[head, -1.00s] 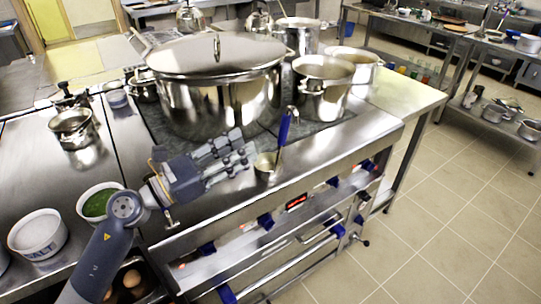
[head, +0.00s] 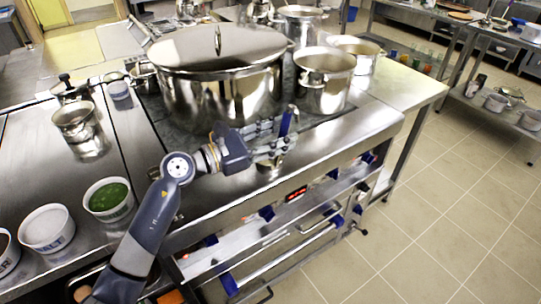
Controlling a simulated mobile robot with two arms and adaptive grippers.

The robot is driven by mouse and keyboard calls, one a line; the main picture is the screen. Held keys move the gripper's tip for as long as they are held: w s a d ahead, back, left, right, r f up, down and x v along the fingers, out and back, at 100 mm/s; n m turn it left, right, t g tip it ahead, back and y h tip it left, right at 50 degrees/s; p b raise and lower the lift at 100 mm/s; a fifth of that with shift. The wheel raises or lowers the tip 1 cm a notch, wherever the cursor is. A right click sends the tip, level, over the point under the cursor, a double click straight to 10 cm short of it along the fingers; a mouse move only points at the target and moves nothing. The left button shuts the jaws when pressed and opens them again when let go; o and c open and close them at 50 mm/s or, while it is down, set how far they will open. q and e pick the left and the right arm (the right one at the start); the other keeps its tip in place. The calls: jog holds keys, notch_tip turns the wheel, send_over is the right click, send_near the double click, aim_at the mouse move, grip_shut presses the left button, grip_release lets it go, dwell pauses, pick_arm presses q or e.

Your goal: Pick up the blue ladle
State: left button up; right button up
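The blue ladle (head: 286,122) stands upright at the front edge of the stove, its blue handle up and its metal bowl down on the steel surface. My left gripper (head: 282,140) reaches in from the left, with its grey fingers at the ladle's shaft just below the blue part. The fingers cover part of the shaft and of the bowl. Whether they are closed on the ladle or only around or beside it does not show. My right gripper is out of view.
A large lidded stockpot (head: 220,85) stands close behind the ladle, with a smaller open pot (head: 324,80) to its right. White tubs, one with green contents (head: 108,199), stand at the left. The steel counter at the right end (head: 398,88) is clear.

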pick_arm(q)
jog(key=shift+w+d, duration=0.35)
jog(key=shift+d, duration=0.3)
jog(key=shift+a+f, duration=0.1)
grip_shut()
